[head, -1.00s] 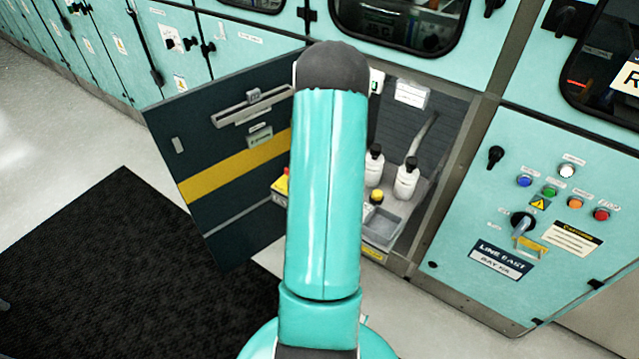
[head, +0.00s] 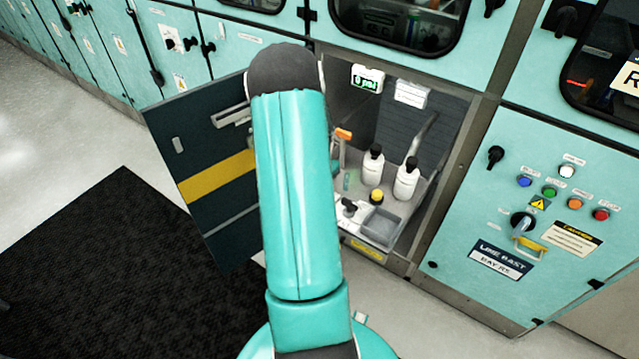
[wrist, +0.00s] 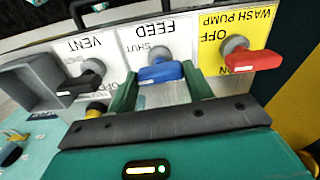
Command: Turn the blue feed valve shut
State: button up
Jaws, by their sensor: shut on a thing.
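The blue feed valve handle (wrist: 160,73) shows in the wrist view below the upside-down FEED label (wrist: 155,32), on a white panel. It lies roughly sideways across its round hub. A small SHUT mark (wrist: 137,48) is printed at the hub's upper left. My gripper (wrist: 159,80) has its two green fingers at either end of the blue handle and is shut on it. In the head view my arm hides the gripper and the valve.
A red wash pump handle (wrist: 255,60) is to the right and a black vent handle (wrist: 80,83) to the left. A grey box (wrist: 33,82) sits beyond the vent handle. In the head view, white bottles (head: 406,181) stand in the open cabinet, beside its open dark door (head: 200,150).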

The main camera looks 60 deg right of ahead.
jog(key=shift+m, duration=0.5)
jog(key=o, duration=1)
notch_tip(320, 180, up, 14)
jog(key=shift+f, duration=0.1)
dwell(0.4)
